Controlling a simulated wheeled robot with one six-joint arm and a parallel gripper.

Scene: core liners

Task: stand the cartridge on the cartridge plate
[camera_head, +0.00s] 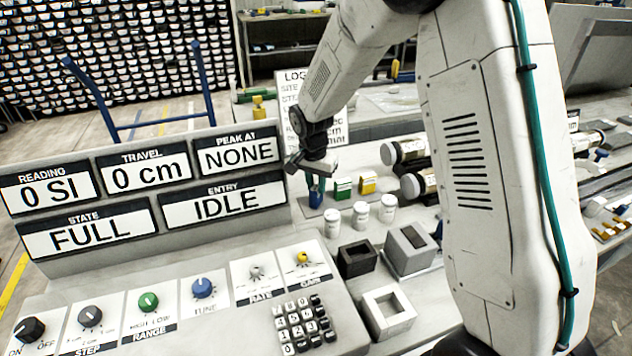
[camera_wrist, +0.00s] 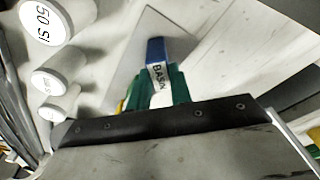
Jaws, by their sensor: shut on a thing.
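In the head view my gripper (camera_head: 314,168) points down and is shut on a blue cartridge (camera_head: 316,191). The cartridge hangs upright below the jaws, at the left end of a grey cartridge plate (camera_head: 312,211). I cannot tell whether its foot touches the plate. In the wrist view the blue cartridge (camera_wrist: 156,50) shows a white label reading BASIN, with the light grey plate (camera_wrist: 127,45) behind it.
Several white cylinders (camera_head: 360,214) stand just in front of the plate, one marked 50 SI (camera_wrist: 45,22). Square holders (camera_head: 388,312) stand nearer. A meter panel (camera_head: 150,195) rises at left.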

